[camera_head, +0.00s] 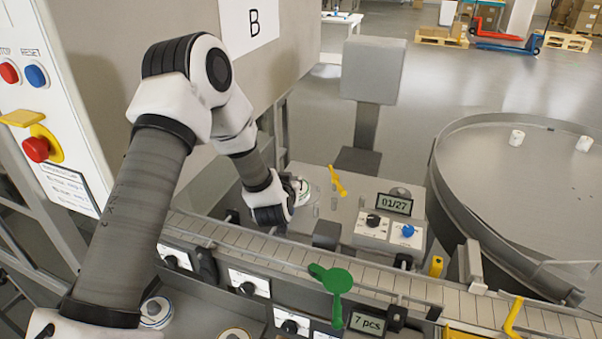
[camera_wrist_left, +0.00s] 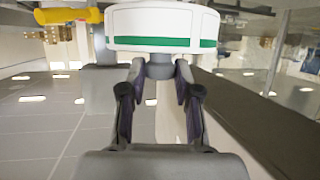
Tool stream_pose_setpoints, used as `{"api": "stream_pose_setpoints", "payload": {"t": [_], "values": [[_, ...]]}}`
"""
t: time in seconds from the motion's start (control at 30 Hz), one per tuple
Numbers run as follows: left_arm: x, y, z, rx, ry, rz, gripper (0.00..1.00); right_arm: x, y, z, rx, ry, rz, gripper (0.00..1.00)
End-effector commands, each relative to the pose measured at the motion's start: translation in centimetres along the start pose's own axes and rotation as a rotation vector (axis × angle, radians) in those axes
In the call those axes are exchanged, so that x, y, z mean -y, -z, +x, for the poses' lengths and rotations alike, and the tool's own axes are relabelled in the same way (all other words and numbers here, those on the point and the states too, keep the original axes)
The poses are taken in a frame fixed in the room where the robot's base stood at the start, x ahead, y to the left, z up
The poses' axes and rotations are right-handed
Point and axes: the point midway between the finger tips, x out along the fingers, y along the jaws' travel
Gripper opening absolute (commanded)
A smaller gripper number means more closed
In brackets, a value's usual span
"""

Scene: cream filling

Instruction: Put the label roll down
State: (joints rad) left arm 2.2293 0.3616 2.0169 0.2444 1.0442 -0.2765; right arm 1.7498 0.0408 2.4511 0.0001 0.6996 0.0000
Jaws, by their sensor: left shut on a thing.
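My left gripper (camera_head: 290,196) is over the grey labelling plate (camera_head: 318,215) behind the conveyor. In the left wrist view the label roll (camera_wrist_left: 162,25) is white with green bands and has a grey core stub under it. The fingers of my left gripper (camera_wrist_left: 160,85) are shut on this stub. In the head view only a small part of the label roll (camera_head: 301,187) shows beside the gripper, the rest being hidden by it. I cannot tell whether the roll touches anything else. My right gripper is not in view.
A yellow lever (camera_head: 337,180) stands close to the right of the roll. A display (camera_head: 394,204) and knobs are farther right. The conveyor (camera_head: 400,285) runs in front, with a green paddle (camera_head: 335,281) over it. Other rolls (camera_head: 155,312) lie at the lower left. A round table (camera_head: 520,190) is at right.

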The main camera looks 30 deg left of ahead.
Motion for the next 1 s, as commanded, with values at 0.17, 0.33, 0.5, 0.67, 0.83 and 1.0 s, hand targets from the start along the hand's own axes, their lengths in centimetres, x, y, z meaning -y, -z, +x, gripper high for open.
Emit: {"api": "stream_pose_setpoints", "payload": {"t": [0.17, 0.33, 0.5, 0.67, 0.83, 1.0], "values": [[-1.0, 1.9, 4.9, -0.001, 0.000, 0.003, 0.00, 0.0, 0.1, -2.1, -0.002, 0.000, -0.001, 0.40], [-1.4, 2.4, 7.3, -0.001, 0.001, 0.001, 0.00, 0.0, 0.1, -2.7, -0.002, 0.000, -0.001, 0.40], [-1.5, -0.1, 8.4, 0.005, 0.001, 0.003, 0.00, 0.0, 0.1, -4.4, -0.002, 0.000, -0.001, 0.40], [-1.5, -1.0, 8.8, -0.001, 0.001, -0.001, 0.00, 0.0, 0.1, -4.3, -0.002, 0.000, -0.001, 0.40], [-1.5, -1.2, 8.9, 0.000, 0.001, -0.001, 0.00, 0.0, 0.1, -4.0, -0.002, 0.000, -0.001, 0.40], [-1.5, -1.7, 9.1, 0.000, 0.001, 0.000, 0.00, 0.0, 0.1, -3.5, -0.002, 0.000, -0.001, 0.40]]}}
